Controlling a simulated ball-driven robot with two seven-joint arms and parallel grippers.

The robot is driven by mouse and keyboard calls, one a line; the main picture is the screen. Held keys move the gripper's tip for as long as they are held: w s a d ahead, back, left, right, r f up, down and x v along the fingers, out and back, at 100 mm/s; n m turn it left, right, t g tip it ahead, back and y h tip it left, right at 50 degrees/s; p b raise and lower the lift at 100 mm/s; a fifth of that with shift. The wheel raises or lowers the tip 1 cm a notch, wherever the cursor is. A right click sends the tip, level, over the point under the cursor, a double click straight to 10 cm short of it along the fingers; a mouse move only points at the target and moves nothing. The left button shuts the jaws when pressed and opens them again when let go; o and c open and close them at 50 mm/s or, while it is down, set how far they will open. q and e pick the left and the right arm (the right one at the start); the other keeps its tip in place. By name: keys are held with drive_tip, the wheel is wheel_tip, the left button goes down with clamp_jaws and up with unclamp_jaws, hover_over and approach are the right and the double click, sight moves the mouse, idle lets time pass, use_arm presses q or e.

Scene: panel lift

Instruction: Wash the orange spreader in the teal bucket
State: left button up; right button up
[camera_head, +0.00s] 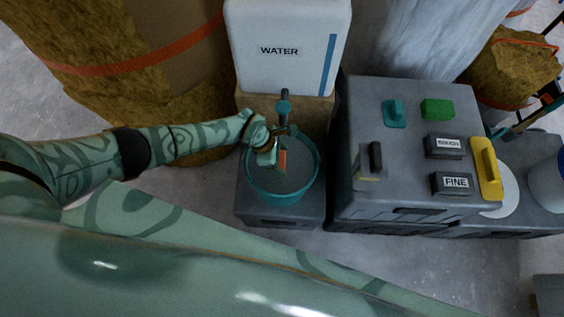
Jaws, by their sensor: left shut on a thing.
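The teal bucket (314,176) stands on a low grey box, under the tap (284,105) of the white water tank. My left gripper (272,153) is over the back of the bucket's mouth, shut on the orange spreader (283,161). A small orange part of the spreader shows beside the gripper, inside the rim's outline. The rest of the spreader is hidden by the gripper. The inside of the bucket looks grey. I cannot tell whether the spreader touches what is in it. My right gripper is not in view.
The white tank (292,28) marked WATER stands behind the bucket. A grey case (410,160) at right bears a teal tool (395,114), a green block (437,109), ROUGH (444,146) and FINE (452,184) blocks, a yellow tool (487,168) and a black-handled tool (375,156).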

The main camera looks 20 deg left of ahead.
use_arm(q)
drive_tip(key=shift+r+p, duration=0.5)
drive_tip(key=shift+r, duration=0.2)
drive_tip(key=shift+f+b, duration=0.45)
drive_tip(key=shift+f, duration=0.25)
drive_tip(key=shift+r+p, duration=0.55)
drive_tip(key=shift+r, duration=0.15)
drive_tip(key=shift+f+b, duration=0.5)
drive_tip(key=shift+f, duration=0.2)
wheel_tip(320, 180, up, 10)
drive_tip(key=p, duration=0.7)
drive_tip(key=shift+f, duration=0.15)
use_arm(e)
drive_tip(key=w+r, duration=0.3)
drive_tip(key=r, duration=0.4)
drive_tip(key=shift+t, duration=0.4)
